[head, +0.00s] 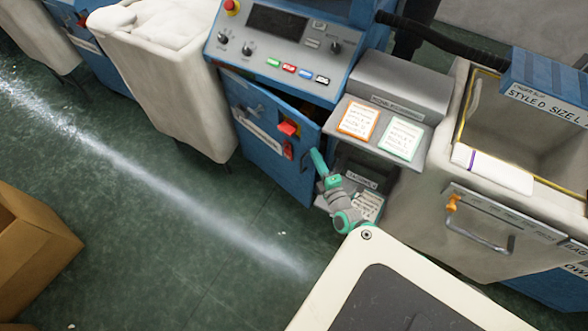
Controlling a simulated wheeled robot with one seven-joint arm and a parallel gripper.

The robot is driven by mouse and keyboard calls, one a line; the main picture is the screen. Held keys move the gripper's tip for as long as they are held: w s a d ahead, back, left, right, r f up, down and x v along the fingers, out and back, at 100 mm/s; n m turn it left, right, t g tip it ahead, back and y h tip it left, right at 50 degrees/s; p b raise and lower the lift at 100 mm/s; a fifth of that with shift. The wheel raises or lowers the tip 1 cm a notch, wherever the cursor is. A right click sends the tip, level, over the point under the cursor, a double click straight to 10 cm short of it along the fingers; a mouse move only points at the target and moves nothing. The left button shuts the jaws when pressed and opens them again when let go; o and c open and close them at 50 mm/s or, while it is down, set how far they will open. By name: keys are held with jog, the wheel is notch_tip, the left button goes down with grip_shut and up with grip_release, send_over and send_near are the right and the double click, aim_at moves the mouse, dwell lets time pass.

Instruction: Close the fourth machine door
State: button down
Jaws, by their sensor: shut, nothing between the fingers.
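A blue machine has a sloped grey control panel (282,47) with knobs and coloured buttons. Below it, its blue door (262,128) stands ajar, with a dark gap along the top and its right edge out from the body. The door carries a red latch or switch (289,127) and a label. No number shows, so I cannot tell which machine in the row this is.
A white fabric bin (172,90) stands left of the door. A grey shelf with two cards (375,128) and a bin with a metal handle (480,238) are at right. A cardboard box (35,245) stands at lower left. Green floor (175,235) is open before the door.

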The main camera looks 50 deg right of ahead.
jog(key=d, duration=0.9)
jog(key=shift+s+d, duration=0.4)
jog(key=s, duration=0.9)
jog(key=shift+s+d, duration=0.25)
